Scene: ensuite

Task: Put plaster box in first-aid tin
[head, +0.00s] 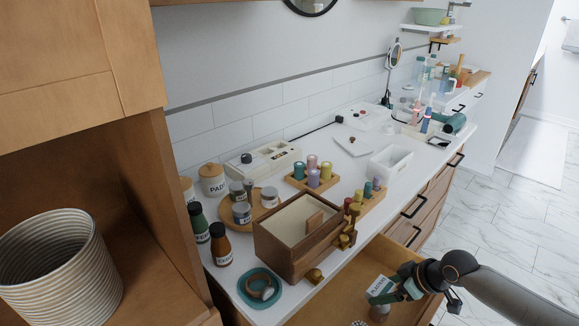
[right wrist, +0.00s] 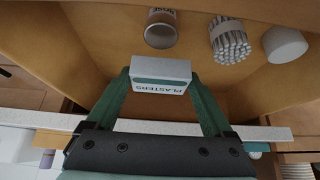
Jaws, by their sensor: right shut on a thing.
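The plaster box (head: 379,286) is a small white box with a green band and PLASTERS lettering. My right gripper (head: 394,293) is shut on it and holds it over the open wooden drawer (head: 335,298). In the right wrist view the box (right wrist: 160,68) sits between the two green fingers. An open white rectangular container (head: 391,163) stands on the counter farther back; it shows no readable marking, so I cannot tell whether it is the first-aid tin. My left gripper is not in view.
The drawer holds a jar (right wrist: 161,28), a bundle of cotton swabs (right wrist: 230,42) and a white round item (right wrist: 285,45). A wooden box (head: 300,235) stands at the counter's front, near bottles (head: 220,245) and a teal dish (head: 260,289).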

